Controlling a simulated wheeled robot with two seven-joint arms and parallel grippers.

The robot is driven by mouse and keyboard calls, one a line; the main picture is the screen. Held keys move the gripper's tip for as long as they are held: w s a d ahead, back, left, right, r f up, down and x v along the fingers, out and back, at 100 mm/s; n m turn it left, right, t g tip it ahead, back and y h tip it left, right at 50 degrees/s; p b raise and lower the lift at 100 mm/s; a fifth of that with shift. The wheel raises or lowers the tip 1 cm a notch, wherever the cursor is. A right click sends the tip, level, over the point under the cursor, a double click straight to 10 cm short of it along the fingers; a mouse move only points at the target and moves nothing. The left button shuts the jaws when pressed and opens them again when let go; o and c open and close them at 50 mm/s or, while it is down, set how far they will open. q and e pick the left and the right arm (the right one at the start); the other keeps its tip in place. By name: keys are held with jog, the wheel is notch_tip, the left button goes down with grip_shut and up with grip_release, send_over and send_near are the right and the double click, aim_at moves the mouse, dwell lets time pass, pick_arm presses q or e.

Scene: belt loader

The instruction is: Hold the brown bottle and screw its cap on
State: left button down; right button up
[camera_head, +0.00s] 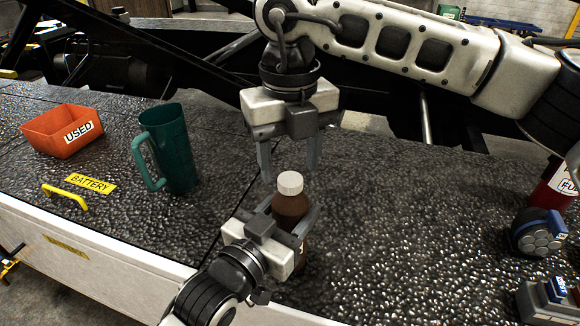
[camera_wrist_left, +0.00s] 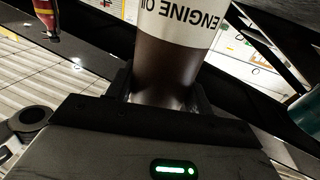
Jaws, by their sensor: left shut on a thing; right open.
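The brown bottle (camera_head: 291,207) stands upright on the dark textured surface, with a white cap (camera_head: 290,183) sitting on its top. I cannot tell how tightly the cap sits. My left gripper (camera_head: 298,222) is shut around the bottle's body and hides part of it. In the left wrist view the bottle (camera_wrist_left: 168,75) is between the fingers, with a white "ENGINE OIL" label. My right gripper (camera_head: 290,170) points down just above the cap, open, its fingers to either side and nothing between them.
A teal jug (camera_head: 175,150) and an orange "USED" bin (camera_head: 62,131) stand to the left. A yellow handle (camera_head: 65,196) lies near the front edge. A blue-grey device (camera_head: 538,235) and a red container (camera_head: 552,190) are at the right.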

notch_tip(320, 180, up, 2)
jog(key=shift+r, duration=0.15)
jog(key=n, duration=0.2)
jog(key=r+n, duration=0.1)
jog(key=n, duration=0.3)
jog(key=shift+r, duration=0.25)
jog(key=n, duration=0.2)
jog(key=r+n, duration=0.1)
jog(key=n, duration=0.3)
jog(key=r+n, duration=0.1)
jog(key=n, duration=0.1)
send_over(288, 211)
jog(key=w, duration=0.3)
jog(key=shift+s+d+f, duration=0.1)
jog(key=shift+f, duration=1.95)
jog(key=shift+s+d+f, duration=0.1)
jog(key=shift+f, duration=1.9)
